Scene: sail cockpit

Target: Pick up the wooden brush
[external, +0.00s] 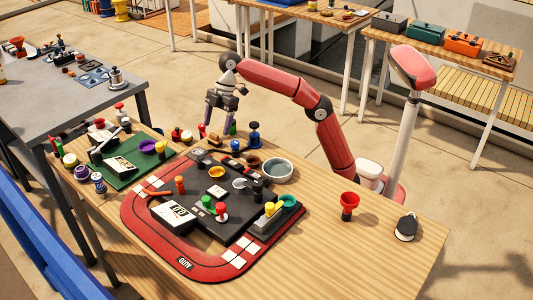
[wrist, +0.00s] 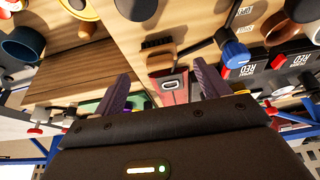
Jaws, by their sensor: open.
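The wooden brush (wrist: 160,62) shows in the wrist view as a small tan wooden block with a row of dark bristles on its far side. It lies on the table just beyond the fingertips and roughly between them. A small tan thing under my gripper in the external view (external: 214,140) appears to be this brush. My gripper (external: 216,122) is open and points down above the table's back edge. Its two purple fingers also show in the wrist view (wrist: 163,86), with nothing gripped. A red block (wrist: 174,91) with a grey oval mark shows between the fingers, beside the brush.
A blue-knobbed thing (external: 254,137) stands right of my gripper. A grey bowl (external: 278,171) and a black panel on a red track mat (external: 138,232) lie nearer. A green mat (external: 126,176) with several small items is at left. Clear wood lies around the red funnel (external: 349,205).

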